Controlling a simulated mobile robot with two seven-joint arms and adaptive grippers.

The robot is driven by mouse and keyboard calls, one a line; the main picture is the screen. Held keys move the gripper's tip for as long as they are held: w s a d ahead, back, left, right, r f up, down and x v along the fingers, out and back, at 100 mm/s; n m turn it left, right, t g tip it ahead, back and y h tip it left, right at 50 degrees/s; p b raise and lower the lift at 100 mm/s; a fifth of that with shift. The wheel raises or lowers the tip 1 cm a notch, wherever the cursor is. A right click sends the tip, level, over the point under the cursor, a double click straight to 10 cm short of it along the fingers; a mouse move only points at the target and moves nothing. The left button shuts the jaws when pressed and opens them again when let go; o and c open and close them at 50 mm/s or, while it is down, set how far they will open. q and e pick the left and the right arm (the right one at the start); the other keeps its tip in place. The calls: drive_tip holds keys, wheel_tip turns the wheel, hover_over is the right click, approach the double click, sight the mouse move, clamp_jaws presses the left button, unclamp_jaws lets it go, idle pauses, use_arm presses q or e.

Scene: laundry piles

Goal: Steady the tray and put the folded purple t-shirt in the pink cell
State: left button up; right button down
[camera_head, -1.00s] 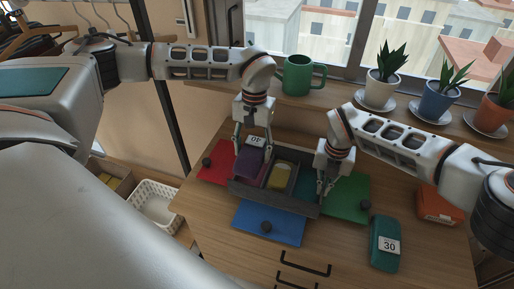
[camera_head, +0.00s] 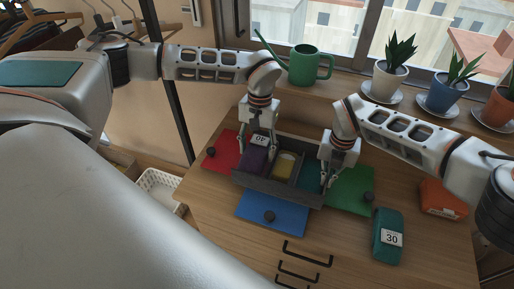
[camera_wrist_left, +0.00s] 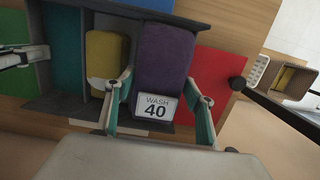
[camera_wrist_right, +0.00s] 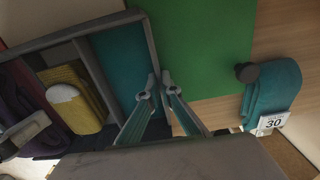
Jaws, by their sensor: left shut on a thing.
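The dark tray (camera_head: 268,190) stands on the wooden top, with a row of cells. The folded purple t-shirt (camera_head: 252,162), with a "WASH 40" label, sits at the tray's left-end cell and fills it; it also shows in the left wrist view (camera_wrist_left: 165,58). No pink floor shows, so the cell's colour is hidden. My left gripper (camera_head: 258,150) is shut on the t-shirt, one finger on each side near the label. My right gripper (camera_head: 328,184) is at the tray's right end; in the right wrist view its fingers (camera_wrist_right: 160,88) are close together around the end wall.
A yellow folded item (camera_head: 284,166) lies in the middle cell; the teal cell (camera_head: 308,178) looks empty. Red (camera_head: 222,150), blue (camera_head: 270,220) and green (camera_head: 350,192) panels with dark knobs surround the tray. A teal bundle labelled 30 (camera_head: 388,222) and an orange one (camera_head: 441,198) lie right.

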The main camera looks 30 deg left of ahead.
use_arm(q)
drive_tip(key=shift+f, duration=1.1)
idle(0.3)
drive_tip(key=o, duration=1.3)
drive_tip(key=shift+c, duration=0.2)
drive_tip(key=shift+r, duration=3)
use_arm(e)
drive_tip(key=c, duration=2.2)
unclamp_jaws()
wheel_tip(320, 180, up, 12)
drive_tip(key=shift+r, duration=0.1)
